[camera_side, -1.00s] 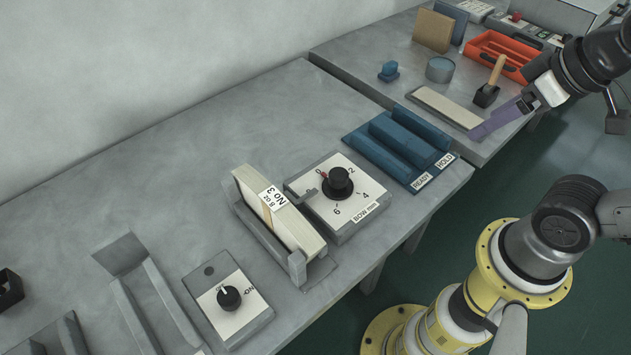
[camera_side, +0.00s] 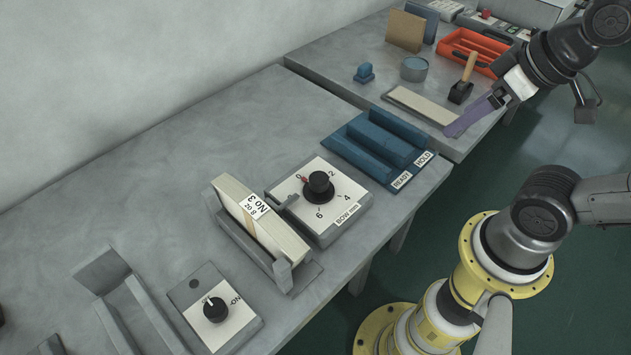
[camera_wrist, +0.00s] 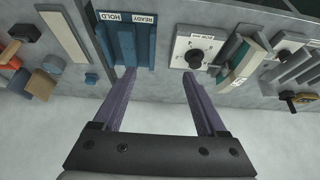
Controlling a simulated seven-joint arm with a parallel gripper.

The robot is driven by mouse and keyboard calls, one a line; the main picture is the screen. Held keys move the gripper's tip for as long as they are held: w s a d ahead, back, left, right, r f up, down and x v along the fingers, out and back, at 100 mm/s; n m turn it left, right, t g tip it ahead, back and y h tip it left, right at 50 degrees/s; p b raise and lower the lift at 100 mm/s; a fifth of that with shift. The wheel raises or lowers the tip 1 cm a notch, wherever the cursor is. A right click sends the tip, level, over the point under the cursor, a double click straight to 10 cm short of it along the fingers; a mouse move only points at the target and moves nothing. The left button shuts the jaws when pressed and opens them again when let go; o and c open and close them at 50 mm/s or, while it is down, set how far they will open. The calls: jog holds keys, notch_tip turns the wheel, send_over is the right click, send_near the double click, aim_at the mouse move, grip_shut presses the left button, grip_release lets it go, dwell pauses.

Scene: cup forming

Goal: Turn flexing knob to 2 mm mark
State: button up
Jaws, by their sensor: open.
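The flexing knob (camera_side: 318,184) is a round black knob on a white dial plate (camera_side: 336,213) marked 0, 2, 4, 6 and "BOW mm". A red pointer shows beside the knob at the 0 mark. The dial also shows in the wrist view (camera_wrist: 194,58), upside down, just beyond the right fingertip. My gripper (camera_side: 458,127) has long purple fingers and hangs over the right bench, well to the right of the dial. In the wrist view the two fingers (camera_wrist: 158,74) are spread wide with nothing between them. The gripper is open and apart from the knob.
Left of the dial, a block labelled "No 3" (camera_side: 258,222) stands in a grey holder. A blue READY/HOLD rack (camera_side: 377,148) lies right of the dial. An ON switch box (camera_side: 215,308) is at front left. A mallet (camera_side: 463,80) and orange tray (camera_side: 478,50) are on the right bench.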

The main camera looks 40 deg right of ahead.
jog(key=shift+o, duration=0.5)
jog(key=w+r+n, duration=0.3)
jog(key=w+r, duration=0.1)
jog(key=w, duration=0.1)
jog(key=n+g, duration=0.6)
send_over(319, 177)
notch_tip(319, 177, down, 10)
notch_tip(319, 177, down, 13)
jog(key=shift+f, duration=0.1)
jog(key=shift+c, duration=0.3)
grip_shut()
